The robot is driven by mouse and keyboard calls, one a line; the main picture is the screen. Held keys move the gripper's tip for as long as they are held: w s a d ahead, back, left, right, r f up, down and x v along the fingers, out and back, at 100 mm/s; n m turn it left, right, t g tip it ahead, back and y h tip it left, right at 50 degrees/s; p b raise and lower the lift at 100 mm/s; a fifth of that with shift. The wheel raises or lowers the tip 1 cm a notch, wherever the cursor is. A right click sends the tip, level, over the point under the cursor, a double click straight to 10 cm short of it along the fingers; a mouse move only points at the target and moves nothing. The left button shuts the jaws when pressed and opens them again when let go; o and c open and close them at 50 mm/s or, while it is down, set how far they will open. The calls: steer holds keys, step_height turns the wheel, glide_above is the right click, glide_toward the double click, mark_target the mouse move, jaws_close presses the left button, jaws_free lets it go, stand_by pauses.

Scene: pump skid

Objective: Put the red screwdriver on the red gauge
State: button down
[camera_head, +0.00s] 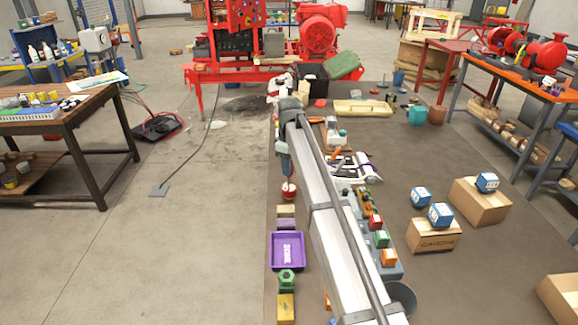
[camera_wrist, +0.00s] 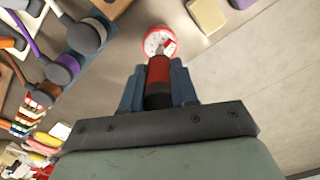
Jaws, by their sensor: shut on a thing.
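My gripper (camera_wrist: 158,85) has its two blue fingers closed around the red screwdriver (camera_wrist: 158,71), which has a red and black handle. The red gauge (camera_wrist: 160,41), round with a white dial, lies just beyond the screwdriver's red end in the wrist view. A small red piece shows over the dial; I cannot tell whether the screwdriver touches the gauge. In the head view my gripper (camera_head: 283,158) points down above the red gauge (camera_head: 289,191), near the left edge of the brown mat. The screwdriver is mostly hidden there.
A purple tray (camera_head: 275,250), a green nut (camera_head: 286,280) and a yellow block (camera_head: 286,307) stand in line nearer the camera. A tan block (camera_wrist: 208,14) lies close to the gauge. Coloured blocks (camera_head: 381,238) and cartons (camera_head: 433,236) are on the right.

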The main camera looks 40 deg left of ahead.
steer(key=shift+f, duration=0.1)
steer(key=c, duration=0.9)
jaws_free()
steer(key=shift+o, duration=0.2)
step_height(320, 180, up, 12)
steer(key=shift+r, duration=0.15)
